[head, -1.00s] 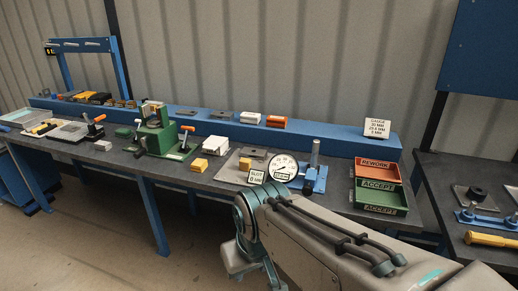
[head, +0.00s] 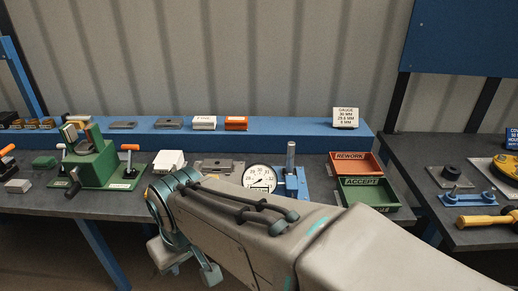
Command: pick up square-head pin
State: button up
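I cannot make out a square-head pin in the head view. Small items on the bench are too small to tell apart, and my arm hides part of the bench front. My arm reaches across the lower middle of the head view, bent at a teal-ringed joint in front of the bench.
The dark bench (head: 40,203) carries a green clamp fixture (head: 95,163), a white block (head: 169,161), a round dial gauge (head: 261,178), a blue stand (head: 293,184), a red REWORK tray (head: 357,161) and a green ACCEPT tray (head: 371,194). A blue ledge (head: 280,127) runs behind. A second bench (head: 435,180) stands right.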

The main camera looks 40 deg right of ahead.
aim_at(290, 145)
jog(key=z, duration=0.7)
jog(key=i, duration=0.9)
jog(key=z, duration=0.85)
